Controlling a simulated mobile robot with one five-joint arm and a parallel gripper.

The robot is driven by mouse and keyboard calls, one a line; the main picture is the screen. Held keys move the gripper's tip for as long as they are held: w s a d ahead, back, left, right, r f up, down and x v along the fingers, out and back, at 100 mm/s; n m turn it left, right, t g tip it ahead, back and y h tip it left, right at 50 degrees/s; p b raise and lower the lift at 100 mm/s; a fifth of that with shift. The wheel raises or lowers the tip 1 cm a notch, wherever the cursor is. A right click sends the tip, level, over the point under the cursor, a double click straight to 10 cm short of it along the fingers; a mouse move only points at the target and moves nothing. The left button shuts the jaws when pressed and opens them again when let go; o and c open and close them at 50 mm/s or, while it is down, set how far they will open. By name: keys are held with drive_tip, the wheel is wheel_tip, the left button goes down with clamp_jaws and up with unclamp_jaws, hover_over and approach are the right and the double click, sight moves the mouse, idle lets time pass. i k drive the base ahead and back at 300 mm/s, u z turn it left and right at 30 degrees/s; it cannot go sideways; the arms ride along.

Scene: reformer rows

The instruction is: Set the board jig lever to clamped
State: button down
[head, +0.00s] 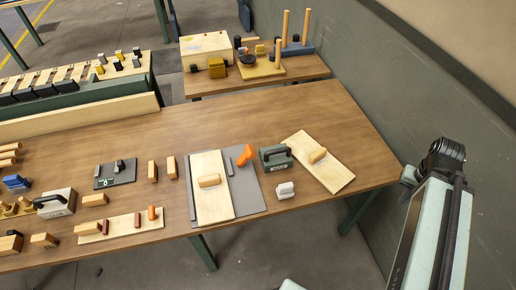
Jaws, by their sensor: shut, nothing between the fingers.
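The board jig (252,193) is a grey plate near the front edge of the table. A pale wooden board (211,175) with a tan grip block lies on its left part. An orange lever (246,155) stands at the plate's upper right, beside the board and apart from it; its exact setting is hard to tell at this size. A thin dark grey bar (228,166) lies along the board's right edge. My arm is at the right edge of the view, away from the jig, and my gripper is not in view.
A green-grey box with a handle (276,157) stands close right of the lever. Right of it lies another wooden board (328,172) with a grip. A small white block (285,190) is near the front edge. Wooden blocks crowd the left. The table's back middle is clear.

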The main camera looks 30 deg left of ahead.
sight(249, 153)
drive_tip(key=i, duration=1.05)
drive_tip(key=u, duration=3.5)
